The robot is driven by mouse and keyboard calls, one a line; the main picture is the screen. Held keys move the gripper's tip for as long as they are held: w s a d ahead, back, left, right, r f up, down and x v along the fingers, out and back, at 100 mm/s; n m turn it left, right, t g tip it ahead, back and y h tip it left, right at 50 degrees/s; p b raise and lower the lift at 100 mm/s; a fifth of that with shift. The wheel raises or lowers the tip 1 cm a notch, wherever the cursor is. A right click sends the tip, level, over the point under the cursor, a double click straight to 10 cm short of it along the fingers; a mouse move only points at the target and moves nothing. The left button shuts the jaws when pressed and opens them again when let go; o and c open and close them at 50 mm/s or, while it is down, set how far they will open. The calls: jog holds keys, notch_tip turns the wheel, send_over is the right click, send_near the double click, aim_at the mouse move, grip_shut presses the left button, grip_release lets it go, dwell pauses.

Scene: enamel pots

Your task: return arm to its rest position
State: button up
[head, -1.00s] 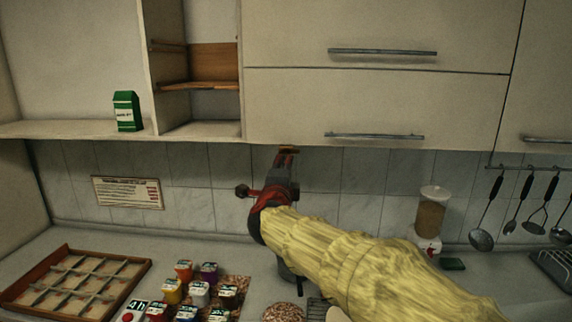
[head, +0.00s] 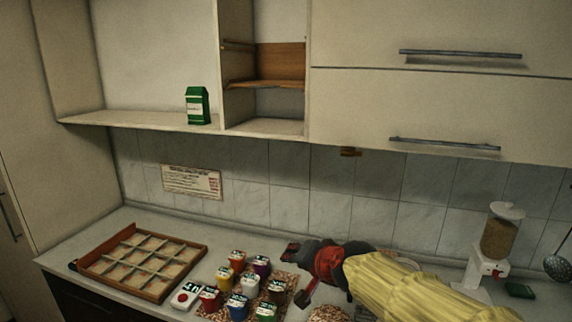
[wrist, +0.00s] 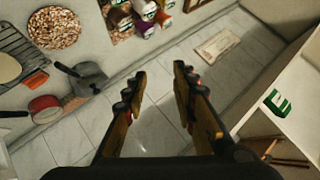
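My gripper (head: 291,252) is low in front of the tiled wall in the head view, beside the small enamel pots and pointing left. My yellow-sleeved arm reaches in from the lower right. In the wrist view the two fingers of my gripper (wrist: 158,82) stand apart with only wall tiles showing between them, so it is open and empty. The task names no other object.
Several colored pots (head: 236,307) stand on the counter, left of a speckled round mat (head: 329,314). A divided wooden tray (head: 196,252) lies further left. A green carton (head: 197,106) stands on the shelf above. A dispenser (head: 497,240) stands at right. Closed cabinets hang overhead.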

jog(key=s+d+f+n+g+h, duration=0.1)
jog(key=s+d+f+n+g, duration=0.25)
jog(key=s, duration=0.65)
jog(key=s+d+f+n+g+h, duration=0.15)
jog(key=s+d+f, duration=0.35)
jog(key=s, duration=0.6)
jog(key=s+d+h+b, duration=0.1)
jog(key=s+d, duration=0.6)
jog(key=s, duration=0.1)
jog(key=shift+s+d+r+h, duration=0.15)
jog(key=shift+s+h, duration=0.2)
jog(key=shift+s, duration=0.05)
jog(key=shift+r, duration=0.1)
